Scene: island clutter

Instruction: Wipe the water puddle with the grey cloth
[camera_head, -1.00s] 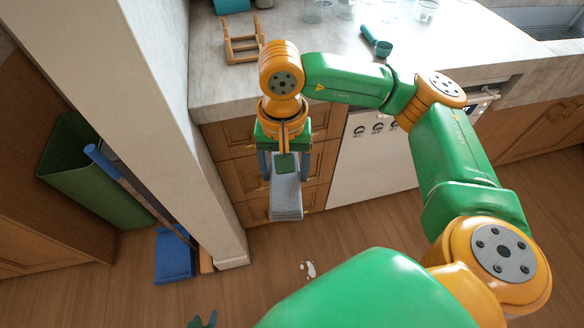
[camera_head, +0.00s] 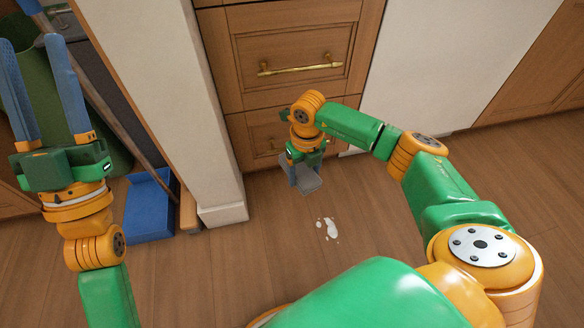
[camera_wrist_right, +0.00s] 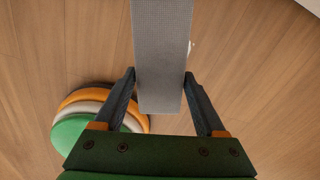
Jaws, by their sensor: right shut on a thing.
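The water puddle (camera_head: 327,229) is a few small whitish patches on the wooden floor in the head view. My right gripper (camera_head: 302,174) is low in front of the drawers, above and left of the puddle in the picture. It is shut on the grey cloth (camera_head: 312,185). In the right wrist view the cloth (camera_wrist_right: 162,55) is a flat grey strip between the fingers (camera_wrist_right: 160,78). A pale bit of the puddle (camera_wrist_right: 191,44) shows beside the cloth's right edge. Whether the cloth touches the floor I cannot tell. My left gripper (camera_head: 35,88) is open and empty, fingers pointing up.
A white pillar (camera_head: 175,100) stands between my arms. A blue dustpan (camera_head: 150,208) lies on the floor left of it, near a green bin (camera_head: 108,150). Wooden drawers (camera_head: 290,75) rise behind my right gripper. The floor around the puddle is clear.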

